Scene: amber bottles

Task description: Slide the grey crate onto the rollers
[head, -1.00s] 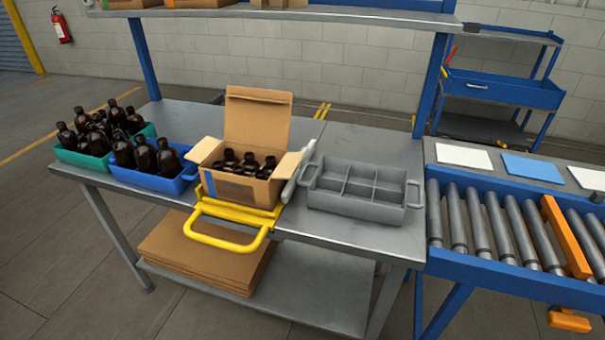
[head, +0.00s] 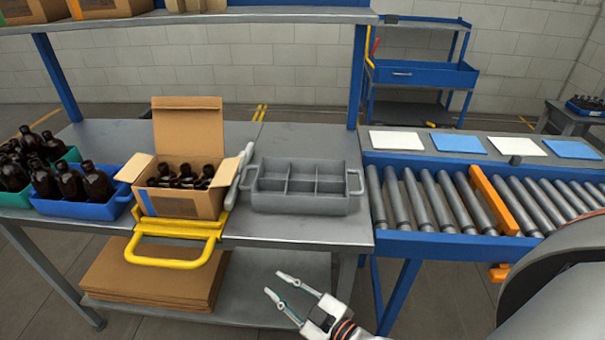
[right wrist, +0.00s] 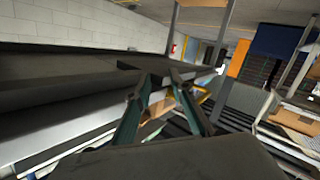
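The grey crate (head: 303,202) sits empty on the metal table, with divided compartments and a handle at each end. Its right end is close to the table's right edge, next to the conveyor. The grey rollers (head: 434,199) lie in a blue frame to the right of the table. My right gripper (head: 281,284) is in front of the table, below and nearer than the crate, apart from it. Its two fingers are spread with nothing between them. The fingers also show in the right wrist view (right wrist: 160,100). My left gripper is not in view.
An open cardboard box (head: 183,203) of dark bottles stands left of the crate, behind a yellow handle frame (head: 175,256). Blue (head: 118,204) and green (head: 72,156) crates of bottles are further left. An orange bar (head: 493,201) crosses the rollers. Flat cartons (head: 155,281) lie on the lower shelf.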

